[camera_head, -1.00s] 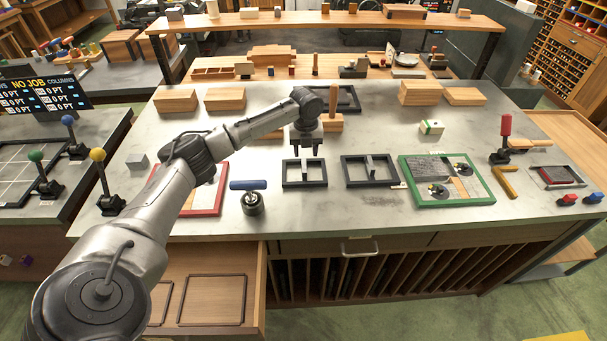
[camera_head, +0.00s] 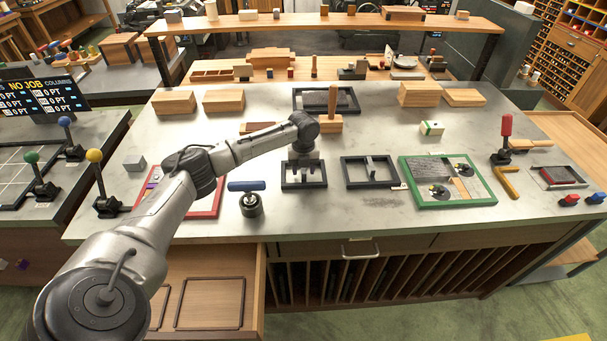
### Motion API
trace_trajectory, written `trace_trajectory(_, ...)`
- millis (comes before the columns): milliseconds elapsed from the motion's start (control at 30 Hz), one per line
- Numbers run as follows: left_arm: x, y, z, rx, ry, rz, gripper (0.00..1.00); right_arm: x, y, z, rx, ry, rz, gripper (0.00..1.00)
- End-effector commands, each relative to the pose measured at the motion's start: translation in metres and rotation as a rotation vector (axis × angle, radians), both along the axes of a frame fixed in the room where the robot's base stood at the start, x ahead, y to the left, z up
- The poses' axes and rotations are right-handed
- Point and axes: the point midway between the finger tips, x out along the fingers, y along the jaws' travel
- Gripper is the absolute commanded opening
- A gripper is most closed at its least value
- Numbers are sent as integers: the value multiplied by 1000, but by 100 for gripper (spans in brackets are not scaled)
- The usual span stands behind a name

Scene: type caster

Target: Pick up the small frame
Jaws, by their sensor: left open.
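The small dark frame (camera_head: 304,187) lies flat on the grey worktop near the middle, just left of a slightly larger dark frame (camera_head: 371,186). My left gripper (camera_head: 303,174) is open and points straight down over the small frame. Its fingers reach down to about the frame's level, inside its outline as seen from here. I cannot tell whether they touch it. The gripper hides the frame's far side and part of its inside. My right gripper is not in view.
A green-edged tray (camera_head: 446,204) lies to the right. A wooden block with an upright handle (camera_head: 331,121) stands behind. An open drawer (camera_head: 255,300) juts out at the front left.

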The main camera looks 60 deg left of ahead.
Motion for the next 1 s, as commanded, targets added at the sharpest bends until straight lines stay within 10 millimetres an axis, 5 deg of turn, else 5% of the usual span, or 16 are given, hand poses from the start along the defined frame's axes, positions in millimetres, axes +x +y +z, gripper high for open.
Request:
trace_trajectory(100,0,0,1,0,0,0,47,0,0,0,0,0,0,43)
trace_trajectory(600,0,0,1,0,0,0,0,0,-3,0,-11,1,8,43)
trace_trajectory(1000,0,0,1,0,0,0,0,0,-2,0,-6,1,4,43)
